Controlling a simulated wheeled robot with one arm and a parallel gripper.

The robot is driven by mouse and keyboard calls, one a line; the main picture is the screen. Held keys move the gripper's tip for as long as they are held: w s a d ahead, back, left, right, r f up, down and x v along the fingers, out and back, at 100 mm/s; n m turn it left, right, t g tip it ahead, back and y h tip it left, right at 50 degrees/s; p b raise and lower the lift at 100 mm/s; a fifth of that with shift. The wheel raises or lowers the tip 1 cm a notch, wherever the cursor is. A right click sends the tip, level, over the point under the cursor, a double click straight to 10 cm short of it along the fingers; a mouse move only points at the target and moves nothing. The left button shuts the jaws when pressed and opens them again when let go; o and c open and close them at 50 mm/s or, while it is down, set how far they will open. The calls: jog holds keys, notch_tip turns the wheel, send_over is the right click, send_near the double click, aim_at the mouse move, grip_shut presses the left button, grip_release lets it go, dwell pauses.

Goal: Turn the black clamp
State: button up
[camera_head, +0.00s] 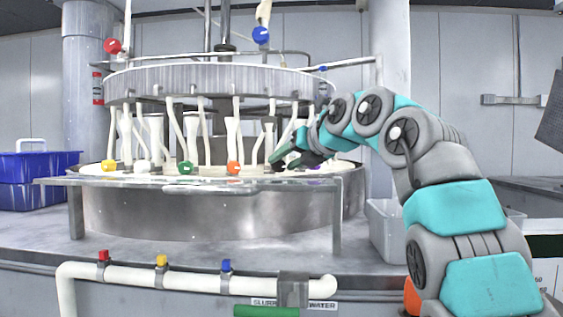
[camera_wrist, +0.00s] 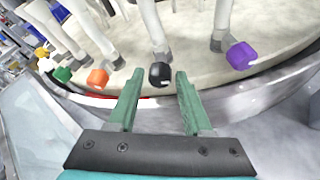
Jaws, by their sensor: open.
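The black clamp (camera_wrist: 160,75) sits on the rim of the round platen, at the foot of a white tube, in the wrist view. My gripper (camera_wrist: 157,88) is open and empty, with its two green fingers pointing toward the black clamp. The clamp appears between and just beyond the fingertips; I cannot tell if they touch. In the head view my gripper (camera_head: 283,160) is at the right front of the machine, and the black clamp is hard to tell apart from the dark gripper parts there.
A purple clamp (camera_wrist: 241,56) is right of the black one, and an orange clamp (camera_wrist: 97,78) is left. Green (camera_head: 185,168), white (camera_head: 143,166) and yellow (camera_head: 109,166) clamps sit farther left. A clear shelf (camera_head: 200,181) runs along the front. A blue crate (camera_head: 40,167) stands at left.

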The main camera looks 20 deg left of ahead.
jog(key=shift+x, duration=1)
jog(key=shift+c, duration=0.3)
grip_shut()
